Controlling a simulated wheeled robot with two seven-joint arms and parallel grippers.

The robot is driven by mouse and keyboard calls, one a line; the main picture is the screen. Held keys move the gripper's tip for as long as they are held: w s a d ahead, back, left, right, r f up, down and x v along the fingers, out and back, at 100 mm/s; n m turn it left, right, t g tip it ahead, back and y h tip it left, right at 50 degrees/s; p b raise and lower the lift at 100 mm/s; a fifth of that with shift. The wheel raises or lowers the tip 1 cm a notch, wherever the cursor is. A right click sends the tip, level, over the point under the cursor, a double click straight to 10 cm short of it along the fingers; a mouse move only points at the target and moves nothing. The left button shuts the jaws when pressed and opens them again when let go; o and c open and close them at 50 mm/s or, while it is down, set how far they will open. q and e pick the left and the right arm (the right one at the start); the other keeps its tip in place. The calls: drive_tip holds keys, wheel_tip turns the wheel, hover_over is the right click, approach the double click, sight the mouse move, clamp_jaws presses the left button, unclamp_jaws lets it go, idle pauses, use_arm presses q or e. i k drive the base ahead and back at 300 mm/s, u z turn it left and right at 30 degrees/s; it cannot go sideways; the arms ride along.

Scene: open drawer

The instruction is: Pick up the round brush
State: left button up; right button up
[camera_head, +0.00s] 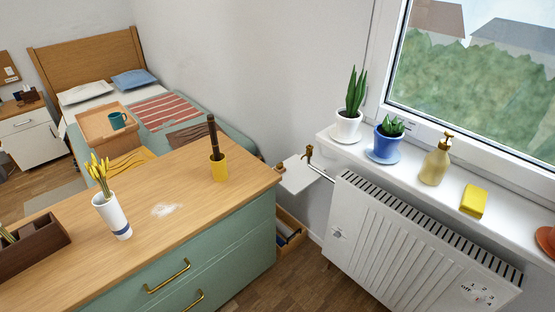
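A dark brown, upright long thing (212,132) stands in a yellow cup (219,170) on the wooden top of the green dresser (150,205). It may be the round brush's handle, but its lower end is hidden in the cup and I cannot tell for sure. No other thing in view is clearly a round brush. Neither of my grippers is in view.
A white radiator (400,240) stands right, below a sill with plants, a soap bottle (436,162) and a yellow sponge (473,201).

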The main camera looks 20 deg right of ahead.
sight(210, 118)
drive_tip(key=z, duration=0.65)
drive_tip(key=i, duration=1.15)
drive_tip(key=u, duration=0.65)
